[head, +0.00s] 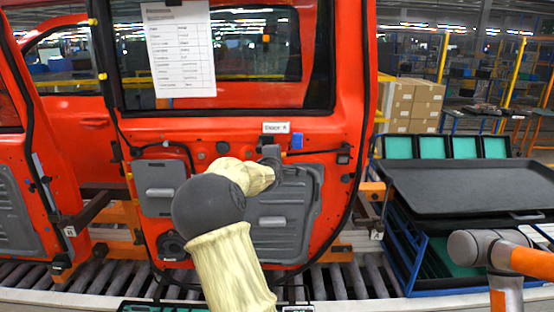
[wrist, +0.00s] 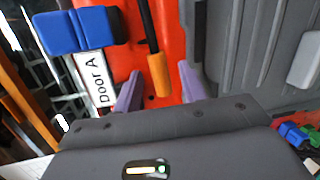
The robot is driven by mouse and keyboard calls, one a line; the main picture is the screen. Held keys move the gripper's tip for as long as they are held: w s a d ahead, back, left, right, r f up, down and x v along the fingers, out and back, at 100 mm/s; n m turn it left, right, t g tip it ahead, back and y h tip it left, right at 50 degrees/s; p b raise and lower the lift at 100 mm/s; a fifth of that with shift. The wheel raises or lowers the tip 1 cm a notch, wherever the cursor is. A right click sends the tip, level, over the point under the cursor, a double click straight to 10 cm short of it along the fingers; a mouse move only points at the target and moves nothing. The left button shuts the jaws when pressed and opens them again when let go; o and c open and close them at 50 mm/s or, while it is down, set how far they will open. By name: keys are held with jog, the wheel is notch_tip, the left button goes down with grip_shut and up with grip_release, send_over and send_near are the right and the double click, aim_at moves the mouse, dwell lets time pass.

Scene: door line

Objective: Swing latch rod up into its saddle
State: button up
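The latch rod (wrist: 150,35) shows in the wrist view as a black bar with an orange-yellow end, lying in front of the red door. My gripper (wrist: 160,74) is open, its two purple fingers on either side of the orange end, with red showing between. I cannot tell whether the fingers reach around it in depth. A blue two-part block (wrist: 75,30), possibly the saddle, is beside the "Door A" label (wrist: 97,88).
The red door (head: 330,125) hangs above a roller conveyor (head: 340,284). Grey panels (head: 285,225) stand out behind my gripper. A blue rack with a black tray (head: 470,188) stands at the right, and an orange-and-grey arm (head: 500,250) is in front of it. Cardboard boxes (head: 412,103) are behind.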

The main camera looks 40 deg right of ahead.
jog(key=shift+a, duration=0.1)
jog(key=b+v, duration=0.5)
jog(key=v, duration=1.2)
dwell(0.5)
jog(key=shift+r, duration=0.1)
